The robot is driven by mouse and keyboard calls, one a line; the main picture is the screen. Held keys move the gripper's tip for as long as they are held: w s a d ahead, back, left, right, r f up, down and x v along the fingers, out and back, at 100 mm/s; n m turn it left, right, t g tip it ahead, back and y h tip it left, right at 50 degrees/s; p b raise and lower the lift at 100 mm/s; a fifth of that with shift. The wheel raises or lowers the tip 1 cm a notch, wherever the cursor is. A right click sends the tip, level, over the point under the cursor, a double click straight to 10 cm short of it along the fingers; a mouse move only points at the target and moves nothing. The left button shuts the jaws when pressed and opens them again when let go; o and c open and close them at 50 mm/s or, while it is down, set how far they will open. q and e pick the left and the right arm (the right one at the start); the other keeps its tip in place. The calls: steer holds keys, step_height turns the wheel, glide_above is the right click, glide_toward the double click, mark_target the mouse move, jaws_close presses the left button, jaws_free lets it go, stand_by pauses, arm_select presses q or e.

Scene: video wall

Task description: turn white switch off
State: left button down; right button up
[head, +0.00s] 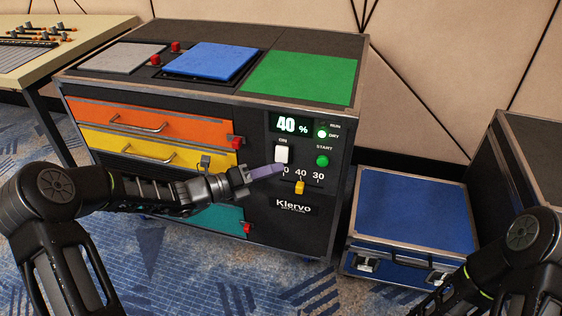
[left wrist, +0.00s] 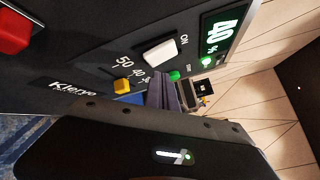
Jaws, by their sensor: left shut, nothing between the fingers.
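The white switch (head: 283,154) sits on the black front panel of the cabinet, under a label that reads ON. It also shows in the left wrist view (left wrist: 160,53). My left gripper (head: 280,169) is shut and empty, with its purple-grey fingertips just below the white switch. I cannot tell whether they touch the panel. In the left wrist view the fingers (left wrist: 165,92) lie beside the switch with a gap between. My right arm shows at the lower right, but its gripper is out of view.
A lit display (head: 290,125) reads 40 %. A green START button (head: 322,160) and a yellow slider (head: 299,187) are close by on the panel. Red latches (head: 237,142) are to the left, by coloured drawers. A blue case (head: 412,215) stands at the right.

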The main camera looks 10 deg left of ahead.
arm_select(q)
steer(key=shift+w, duration=0.15)
stand_by(0.7)
steer(key=shift+w+p, duration=0.3)
steer(key=shift+p, duration=0.05)
steer(key=shift+w+f, duration=0.1)
steer(key=shift+w, duration=0.3)
stand_by(0.6)
steer(key=shift+s+p, duration=0.8)
steer(key=shift+s, duration=0.05)
